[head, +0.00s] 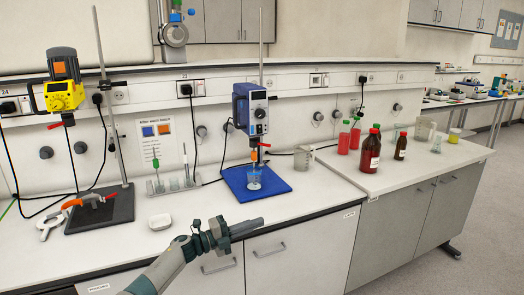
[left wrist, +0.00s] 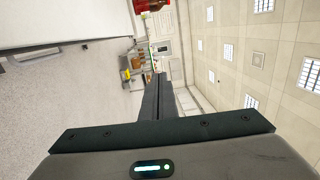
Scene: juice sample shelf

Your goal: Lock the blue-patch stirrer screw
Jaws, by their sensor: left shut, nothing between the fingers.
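A blue and grey stirrer (head: 250,108) is mounted on a stand above a blue mat (head: 283,188), with a glass beaker (head: 254,181) below it. A small red lever (head: 264,145) shows beside its shaft; I cannot tell whether it is locked. An orange piece (head: 254,156) sits just below it. A yellow stirrer with an orange top (head: 65,82) hangs at the left, with a red lever (head: 54,125) under it. My left gripper (head: 260,223) is shut and empty in front of the bench edge, below the blue mat. Its closed fingers show in the left wrist view (left wrist: 158,85). My right gripper is out of view.
A wall card (head: 156,140) carries a blue and an orange patch. A tube rack (head: 174,184) and white dish (head: 160,222) stand left of the mat. Brown and red bottles (head: 371,152) stand right.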

